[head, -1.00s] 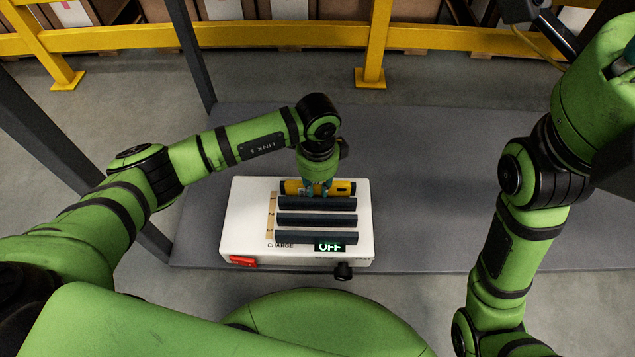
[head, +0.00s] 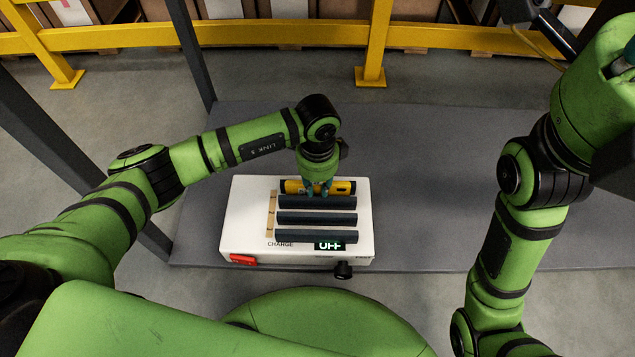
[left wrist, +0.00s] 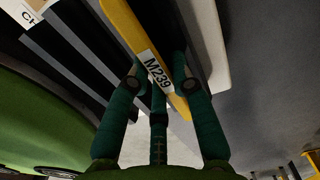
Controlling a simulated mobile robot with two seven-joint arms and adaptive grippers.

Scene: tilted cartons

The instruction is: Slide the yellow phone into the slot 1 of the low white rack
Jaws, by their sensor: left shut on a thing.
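The low white rack (head: 240,215) stands on the grey surface, with several dark parallel bars (head: 315,219) across its top. A tan strip (head: 271,215) runs along the bars' left ends. The yellow phone (head: 344,187) stands on edge along the far side of the farthest bar. My left gripper (head: 319,190) is shut on it from above, near its middle. In the left wrist view the teal fingers (left wrist: 157,85) close around the phone (left wrist: 124,24), beside its white M239 label. The phone's lower edge is hidden, so its depth cannot be told. My right gripper's fingers do not show.
The grey surface (head: 430,180) right of the rack is clear. A yellow rail (head: 300,37) and dark posts stand behind and left.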

